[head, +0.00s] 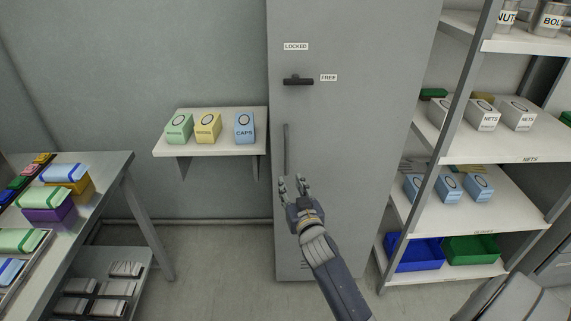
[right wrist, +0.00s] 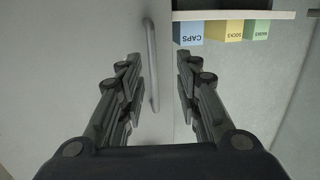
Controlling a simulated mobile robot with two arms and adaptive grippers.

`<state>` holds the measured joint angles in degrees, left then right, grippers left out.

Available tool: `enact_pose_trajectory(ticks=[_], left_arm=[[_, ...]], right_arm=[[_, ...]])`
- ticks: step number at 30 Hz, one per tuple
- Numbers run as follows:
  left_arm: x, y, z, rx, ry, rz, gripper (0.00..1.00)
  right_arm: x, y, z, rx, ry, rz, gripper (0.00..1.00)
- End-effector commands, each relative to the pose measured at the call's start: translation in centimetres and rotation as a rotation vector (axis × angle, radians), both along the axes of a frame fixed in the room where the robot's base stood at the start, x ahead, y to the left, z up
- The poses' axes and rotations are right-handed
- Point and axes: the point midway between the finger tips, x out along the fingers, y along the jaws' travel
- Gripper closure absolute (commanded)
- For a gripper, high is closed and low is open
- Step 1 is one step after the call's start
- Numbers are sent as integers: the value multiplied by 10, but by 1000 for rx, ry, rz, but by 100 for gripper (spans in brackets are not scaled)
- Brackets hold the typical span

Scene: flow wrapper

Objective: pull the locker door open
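The grey locker door (head: 350,120) stands in the middle of the head view and looks closed. A dark turning handle (head: 298,81) lies level, pointing toward the "FREE" label (head: 328,77); a "LOCKED" label (head: 296,46) is above it. A long vertical pull bar (head: 286,148) is below, near the door's left edge. My right gripper (head: 291,183) is open at the bar's lower end. In the right wrist view the bar (right wrist: 152,65) shows beyond and between the open fingers (right wrist: 158,95), nearer the left finger; contact is not visible. My left gripper is not in view.
A wall shelf (head: 210,146) with green, yellow and blue boxes is left of the locker. A metal table (head: 110,170) with packs stands farther left. A shelving rack (head: 500,150) with boxes and bins stands close on the right. The floor left of the locker is clear.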

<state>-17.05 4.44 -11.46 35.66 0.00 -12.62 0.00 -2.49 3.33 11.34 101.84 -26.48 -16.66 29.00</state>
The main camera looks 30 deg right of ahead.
Motion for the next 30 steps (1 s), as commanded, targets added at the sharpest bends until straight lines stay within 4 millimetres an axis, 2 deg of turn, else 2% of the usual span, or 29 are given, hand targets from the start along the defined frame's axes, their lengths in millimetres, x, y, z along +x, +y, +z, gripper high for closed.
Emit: enact_pose_trajectory(ticks=[3,6,10,21,30], left_arm=[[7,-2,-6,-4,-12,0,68],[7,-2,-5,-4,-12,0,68],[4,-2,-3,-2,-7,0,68],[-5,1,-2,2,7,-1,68],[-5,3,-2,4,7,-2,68]], right_arm=[[0,-9,29,-8,-65,-21,69],[4,-13,37,-10,-81,-26,69],[20,-18,39,-12,-81,-26,69],[79,-40,38,-11,-79,-25,69],[99,-47,36,-11,-78,-24,69]])
